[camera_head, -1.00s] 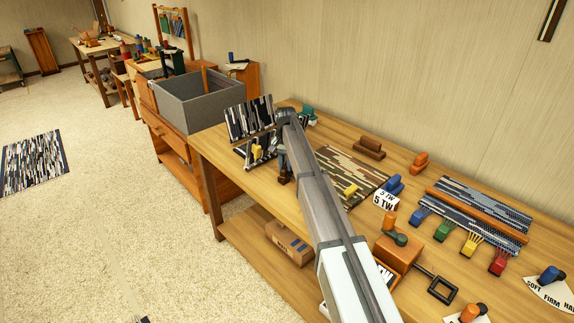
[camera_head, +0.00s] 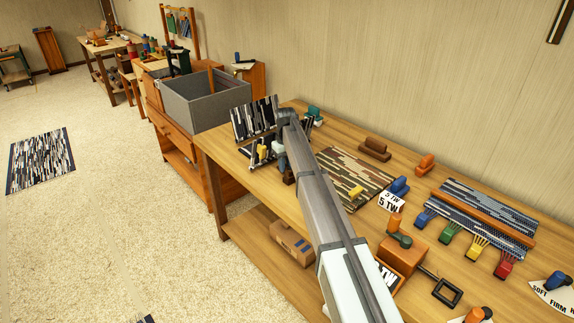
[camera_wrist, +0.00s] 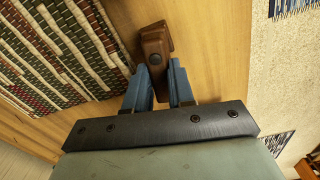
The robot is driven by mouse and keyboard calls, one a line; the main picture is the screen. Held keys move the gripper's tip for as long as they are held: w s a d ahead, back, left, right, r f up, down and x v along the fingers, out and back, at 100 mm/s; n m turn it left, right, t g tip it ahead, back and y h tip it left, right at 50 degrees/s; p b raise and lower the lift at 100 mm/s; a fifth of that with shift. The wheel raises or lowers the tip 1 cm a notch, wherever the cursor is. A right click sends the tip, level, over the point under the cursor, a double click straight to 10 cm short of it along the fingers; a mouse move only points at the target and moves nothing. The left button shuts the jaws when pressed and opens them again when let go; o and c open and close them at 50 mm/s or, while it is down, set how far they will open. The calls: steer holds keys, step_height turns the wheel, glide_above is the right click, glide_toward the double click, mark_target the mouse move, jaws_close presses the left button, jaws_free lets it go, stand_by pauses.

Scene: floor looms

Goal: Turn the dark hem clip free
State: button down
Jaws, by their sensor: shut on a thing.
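The dark brown hem clip (camera_wrist: 154,48), with a round pivot on its face, stands between the blue fingers of my gripper (camera_wrist: 159,86) in the wrist view. The fingers are shut on its near end. In the head view my gripper (camera_head: 281,163) is at the far left part of the bench, and the dark clip (camera_head: 289,178) shows just below it, partly hidden by the arm. A brown striped rug (camera_wrist: 50,50) lies left of the clip in the wrist view.
A striped piece (camera_head: 255,118) stands left of my gripper, with a yellow clip (camera_head: 262,151) near it. Another yellow clip (camera_head: 356,192) is on the brown rug (camera_head: 338,170). A grey bin (camera_head: 205,105) stands beyond the bench. Blocks and coloured combs crowd the right.

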steer(key=shift+s+a+n, duration=0.1)
steer(key=shift+a+n, duration=0.05)
steer(key=shift+n, duration=0.85)
steer(key=c, duration=1)
jaws_free()
steer(key=shift+o, duration=0.2)
steer(key=shift+r, duration=0.1)
step_height(320, 180, up, 14)
